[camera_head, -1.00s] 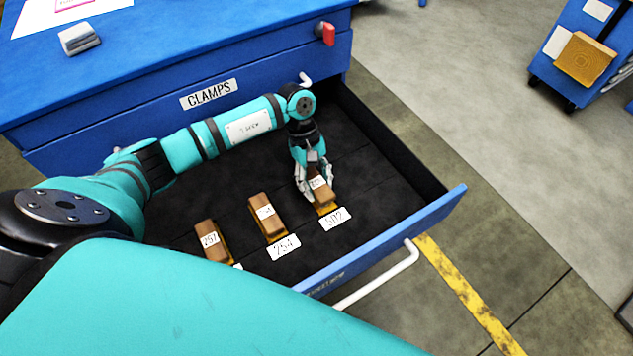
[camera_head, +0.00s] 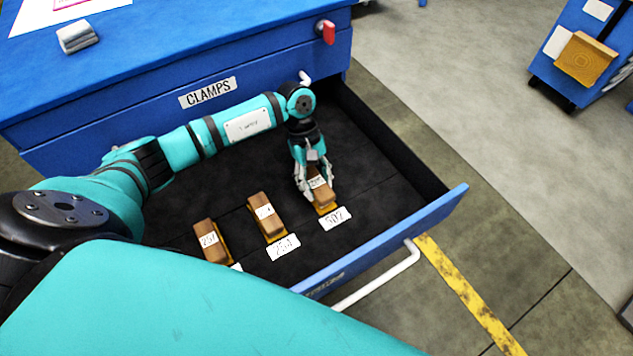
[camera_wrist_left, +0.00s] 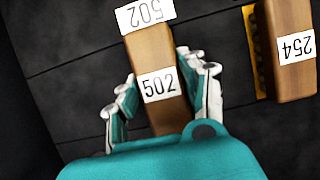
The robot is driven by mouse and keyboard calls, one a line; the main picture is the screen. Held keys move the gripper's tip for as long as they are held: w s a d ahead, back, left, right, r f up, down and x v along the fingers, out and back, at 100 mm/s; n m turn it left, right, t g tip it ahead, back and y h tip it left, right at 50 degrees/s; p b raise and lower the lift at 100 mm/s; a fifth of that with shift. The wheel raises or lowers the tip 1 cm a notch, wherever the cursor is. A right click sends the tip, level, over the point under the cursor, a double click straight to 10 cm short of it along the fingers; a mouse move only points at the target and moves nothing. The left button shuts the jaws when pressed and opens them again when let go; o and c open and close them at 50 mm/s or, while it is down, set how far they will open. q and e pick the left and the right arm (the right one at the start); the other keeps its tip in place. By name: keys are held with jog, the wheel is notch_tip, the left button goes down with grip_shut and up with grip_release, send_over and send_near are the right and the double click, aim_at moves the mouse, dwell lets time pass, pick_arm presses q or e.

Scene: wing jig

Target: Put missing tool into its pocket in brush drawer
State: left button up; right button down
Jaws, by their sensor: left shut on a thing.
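My left gripper (camera_head: 316,184) is shut on the brown block-shaped tool marked 502 (camera_head: 325,196), at the right end of a row in the open drawer. In the left wrist view the tool (camera_wrist_left: 155,55) lies between the fingers (camera_wrist_left: 158,95), its 502 label facing me. A white 502 tag (camera_head: 335,218) lies on the drawer floor at the tool's near end. Yellow shows under the tool's near end in the head view. Whether it rests fully in its pocket I cannot tell. My right gripper is not in view.
Two similar brown tools, one by the 254 tag (camera_head: 283,247) and one farther left (camera_head: 211,241), sit in yellow pockets. The drawer's blue front (camera_head: 440,208) has a white handle (camera_head: 385,272). The drawer floor behind the row is bare. A CLAMPS drawer is above.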

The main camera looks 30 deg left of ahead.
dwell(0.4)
pick_arm(q)
jog(key=shift+b, duration=0.35)
jog(key=shift+f+b, duration=0.5)
jog(key=shift+b, duration=0.25)
dwell(0.8)
jog(key=o, duration=1.3)
jog(key=shift+r, duration=0.1)
jog(key=v, duration=1.1)
jog(key=shift+w+a+r, duration=0.1)
jog(key=shift+a+r, duration=0.1)
jog(key=shift+r, duration=0.15)
